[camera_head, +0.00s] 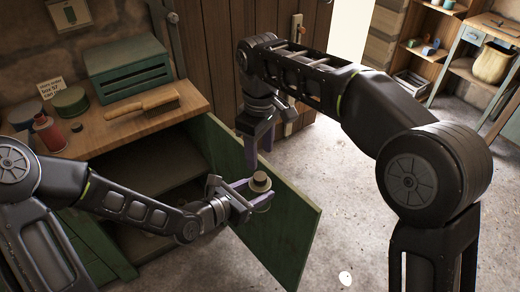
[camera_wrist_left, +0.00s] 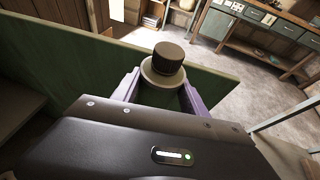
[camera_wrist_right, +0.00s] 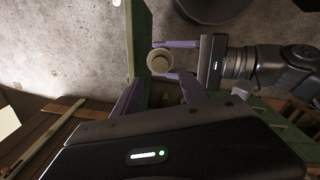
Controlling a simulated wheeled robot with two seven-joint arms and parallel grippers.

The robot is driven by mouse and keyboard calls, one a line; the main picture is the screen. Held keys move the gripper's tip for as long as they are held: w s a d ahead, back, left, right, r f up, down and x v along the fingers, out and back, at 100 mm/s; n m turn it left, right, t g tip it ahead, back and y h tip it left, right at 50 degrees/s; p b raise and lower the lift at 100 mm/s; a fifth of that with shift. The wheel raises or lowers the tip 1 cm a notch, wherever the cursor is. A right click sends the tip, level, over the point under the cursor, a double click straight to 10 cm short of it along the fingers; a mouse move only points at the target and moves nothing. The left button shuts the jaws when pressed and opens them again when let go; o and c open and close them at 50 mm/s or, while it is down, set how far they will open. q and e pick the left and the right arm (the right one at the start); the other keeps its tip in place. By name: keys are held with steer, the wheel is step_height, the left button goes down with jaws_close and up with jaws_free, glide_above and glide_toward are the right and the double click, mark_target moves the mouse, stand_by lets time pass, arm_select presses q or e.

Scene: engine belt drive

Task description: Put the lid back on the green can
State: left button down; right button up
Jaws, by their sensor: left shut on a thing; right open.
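My left gripper (camera_head: 250,192) is shut on a round cream piece with a dark brown knob (camera_head: 260,182), which looks like a lid. It sits upright between the purple fingers in the left wrist view (camera_wrist_left: 163,66), above the floor beside the open green cabinet door. My right gripper (camera_head: 258,148) is open and empty, pointing down just above and behind the held piece. The right wrist view shows the piece (camera_wrist_right: 160,62) beyond its fingertips.
The open green door (camera_head: 285,235) stands close to both grippers.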

mark_target(260, 176)
steer(key=shift+f, duration=4)
jaws_close()
steer(key=shift+o, duration=0.8)
jaws_free()
steer(key=shift+r, duration=0.1)
step_height(260, 176, up, 7)
steer(key=shift+r, duration=0.15)
